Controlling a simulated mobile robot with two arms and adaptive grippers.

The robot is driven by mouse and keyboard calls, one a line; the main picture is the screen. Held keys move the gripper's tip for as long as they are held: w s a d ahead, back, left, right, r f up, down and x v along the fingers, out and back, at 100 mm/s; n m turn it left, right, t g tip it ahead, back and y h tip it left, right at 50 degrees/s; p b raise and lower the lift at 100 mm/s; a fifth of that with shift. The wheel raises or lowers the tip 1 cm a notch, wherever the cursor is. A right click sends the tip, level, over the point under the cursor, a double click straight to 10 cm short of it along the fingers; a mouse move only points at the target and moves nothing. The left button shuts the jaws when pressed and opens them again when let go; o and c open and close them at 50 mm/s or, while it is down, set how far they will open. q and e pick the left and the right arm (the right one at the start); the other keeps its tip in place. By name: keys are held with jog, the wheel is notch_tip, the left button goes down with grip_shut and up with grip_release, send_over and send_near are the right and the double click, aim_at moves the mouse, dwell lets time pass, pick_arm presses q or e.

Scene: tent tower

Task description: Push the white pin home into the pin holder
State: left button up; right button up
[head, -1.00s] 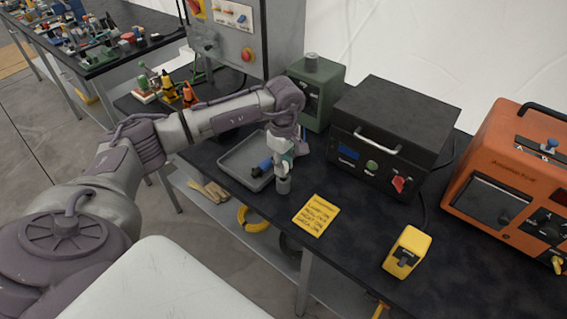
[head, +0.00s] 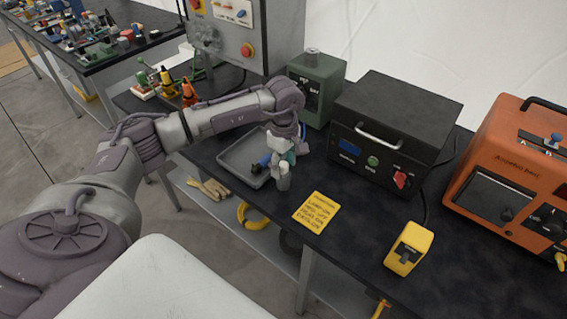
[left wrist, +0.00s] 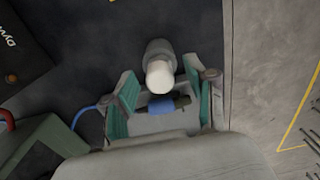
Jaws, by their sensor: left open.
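The pin holder (left wrist: 158,50) is a grey cylinder standing on the dark bench; in the head view it (head: 283,184) is just in front of the tray. The white pin (left wrist: 159,77) stands in its top with a rounded white end showing; how deep it sits I cannot tell. My left gripper (left wrist: 160,88) is open, its teal-padded fingers on either side of the pin's end, with no clear contact. In the head view my left gripper (head: 284,153) is just above and behind the holder. My right gripper is not in view.
A grey tray (head: 228,159) with a blue-and-black tool (head: 262,164) lies behind the holder. A yellow note (head: 317,213), a yellow box (head: 408,249), a black box (head: 395,125) and a green box (head: 318,85) stand around. Bench between note and black box is clear.

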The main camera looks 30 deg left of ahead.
pick_arm(q)
notch_tip(320, 180, up, 12)
dwell(0.6)
dwell(0.4)
